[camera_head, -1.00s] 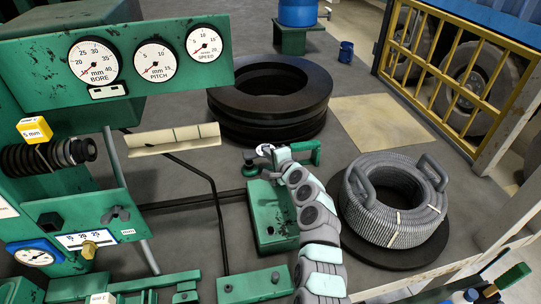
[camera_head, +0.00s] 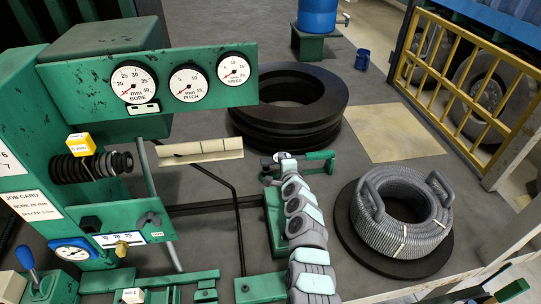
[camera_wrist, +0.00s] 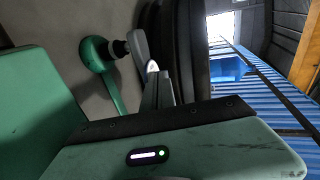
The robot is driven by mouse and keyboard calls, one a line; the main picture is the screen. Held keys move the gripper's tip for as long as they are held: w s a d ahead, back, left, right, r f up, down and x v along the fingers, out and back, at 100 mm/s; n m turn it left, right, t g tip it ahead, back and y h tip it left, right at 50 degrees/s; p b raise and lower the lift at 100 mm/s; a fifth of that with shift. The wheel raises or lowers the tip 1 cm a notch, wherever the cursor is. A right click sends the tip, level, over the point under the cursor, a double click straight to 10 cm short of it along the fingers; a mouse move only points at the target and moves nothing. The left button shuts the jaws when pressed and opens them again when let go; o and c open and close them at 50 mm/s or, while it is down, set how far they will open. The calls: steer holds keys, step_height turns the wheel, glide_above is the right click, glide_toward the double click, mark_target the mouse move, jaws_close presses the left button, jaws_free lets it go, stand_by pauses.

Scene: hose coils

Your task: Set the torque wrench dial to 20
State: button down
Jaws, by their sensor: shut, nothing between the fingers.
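No part is clearly marked as a torque wrench dial. A white scale plate (camera_head: 120,239) on the green machine at the left bears small numbers, 20 seemingly among them. A brass knob (camera_head: 122,249) sits at its lower edge; its exact setting is too small to read. A round blue-rimmed gauge (camera_head: 73,251) is left of it. My gripper (camera_head: 281,157) is shut and empty, well right of the scale, close to a green handle (camera_head: 319,156). In the wrist view, my shut fingers (camera_wrist: 152,70) show beside a green lever (camera_wrist: 103,70) with a black end; contact is unclear.
Bore, pitch and speed gauges (camera_head: 187,83) hang above. A yellow block (camera_head: 81,144) sits over a dark threaded shaft (camera_head: 90,168). A dark winged knob (camera_head: 150,219) is beside the scale. A grey hose coil (camera_head: 400,235) lies right of my arm, black tyre-like rings (camera_head: 285,125) behind.

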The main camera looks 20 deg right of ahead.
steer(key=shift+d, duration=0.1)
stand_by(0.3)
steer(key=p+v, duration=0.2)
steer(key=v, duration=0.6)
steer(key=shift+s+f+p, duration=0.1)
steer(key=shift+s+p, duration=0.05)
steer(key=shift+p, duration=0.15)
steer(key=shift+v, duration=1.3)
